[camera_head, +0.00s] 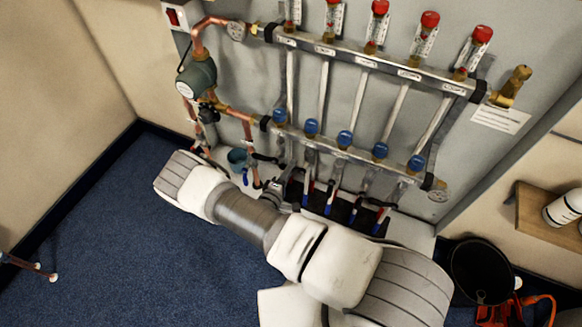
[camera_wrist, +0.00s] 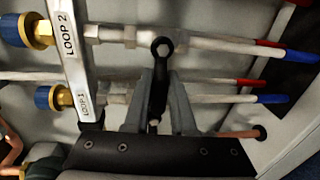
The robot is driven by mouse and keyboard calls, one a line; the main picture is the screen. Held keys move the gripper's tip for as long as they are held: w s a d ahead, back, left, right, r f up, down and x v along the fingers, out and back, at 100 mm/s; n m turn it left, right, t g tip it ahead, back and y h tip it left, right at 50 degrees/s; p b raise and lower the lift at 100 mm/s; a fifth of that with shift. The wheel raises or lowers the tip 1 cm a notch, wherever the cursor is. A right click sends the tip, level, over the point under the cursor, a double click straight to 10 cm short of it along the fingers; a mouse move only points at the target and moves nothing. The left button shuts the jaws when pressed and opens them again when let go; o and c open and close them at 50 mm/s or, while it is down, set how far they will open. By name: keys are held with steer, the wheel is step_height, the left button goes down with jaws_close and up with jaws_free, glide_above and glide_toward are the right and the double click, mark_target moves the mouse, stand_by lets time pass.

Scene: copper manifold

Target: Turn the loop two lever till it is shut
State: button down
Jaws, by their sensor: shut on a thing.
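The loop two lever (camera_wrist: 160,76) is black, with a round head over the loop two pipe (camera_wrist: 215,43) in the wrist view. From that head it points down in the picture, roughly across the pipe. My gripper (camera_wrist: 157,92) has one finger on each side of the lever and is shut on it. The lever's lower end is partly hidden between the fingers. The "LOOP 2" label (camera_wrist: 66,34) is on the white bar to the left. In the head view my gripper (camera_head: 277,187) is low at the manifold, and the lever cannot be made out there.
The loop one pipe (camera_wrist: 218,99) runs behind my fingers. Blue-capped valves (camera_head: 344,138) line the lower bar, and red-capped gauges (camera_head: 378,22) stand along the upper bar. A black bucket (camera_head: 481,271) and a wooden shelf (camera_head: 540,210) are at the right.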

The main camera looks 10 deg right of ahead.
steer(key=shift+r+m, duration=0.25)
steer(key=shift+m, duration=0.05)
stand_by(0.4)
steer(key=c, duration=0.8)
jaws_free()
steer(key=shift+o, duration=0.2)
steer(key=p+v, duration=0.2)
steer(key=v, duration=1.5)
steer(key=shift+s+p, duration=0.25)
steer(key=shift+p, duration=0.15)
